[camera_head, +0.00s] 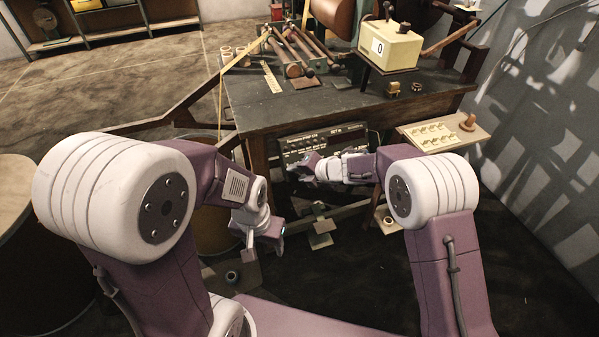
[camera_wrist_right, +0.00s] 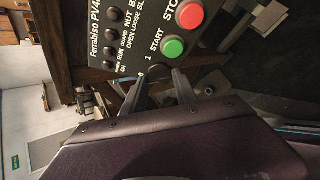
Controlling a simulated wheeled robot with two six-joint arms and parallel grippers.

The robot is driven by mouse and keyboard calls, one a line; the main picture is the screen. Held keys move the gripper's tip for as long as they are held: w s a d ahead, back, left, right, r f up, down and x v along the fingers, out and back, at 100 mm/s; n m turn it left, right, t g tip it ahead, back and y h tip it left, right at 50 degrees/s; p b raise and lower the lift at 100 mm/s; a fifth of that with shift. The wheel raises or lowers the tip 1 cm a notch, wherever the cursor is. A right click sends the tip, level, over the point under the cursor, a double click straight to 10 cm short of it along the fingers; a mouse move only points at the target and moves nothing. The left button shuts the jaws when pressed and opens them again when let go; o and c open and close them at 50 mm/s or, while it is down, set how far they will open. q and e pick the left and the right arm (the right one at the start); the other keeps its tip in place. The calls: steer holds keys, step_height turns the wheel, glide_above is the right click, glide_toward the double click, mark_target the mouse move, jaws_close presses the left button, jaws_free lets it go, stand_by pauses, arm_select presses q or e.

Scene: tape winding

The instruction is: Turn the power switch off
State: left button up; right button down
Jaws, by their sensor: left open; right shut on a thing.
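The control panel (camera_wrist_right: 120,50) is dark with white lettering, a green START button (camera_wrist_right: 173,47) and a red STOP button (camera_wrist_right: 190,15). In the head view the panel (camera_head: 300,140) sits under the workbench's front edge, partly hidden by my right gripper. The power switch looks like the dark knob (camera_wrist_right: 158,71) between the marks 0 and 1, below the START button. My right gripper (camera_wrist_right: 161,77) is shut on it; its exact turn cannot be told. It also shows in the head view (camera_head: 306,167). My left gripper (camera_head: 269,232) is open and empty, low and left of the panel.
The workbench (camera_head: 245,107) carries hammers (camera_head: 291,50), a cream counter box (camera_head: 393,45) showing 0 and small brass parts. A side shelf (camera_head: 455,139) with a pale tray is at the right. A stool-like round top (camera_head: 12,190) is at the far left.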

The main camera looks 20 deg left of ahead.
steer(key=c, duration=1)
jaws_free()
steer(key=shift+o, duration=0.2)
steer(key=p+v, duration=0.2)
steer(key=v, duration=0.7)
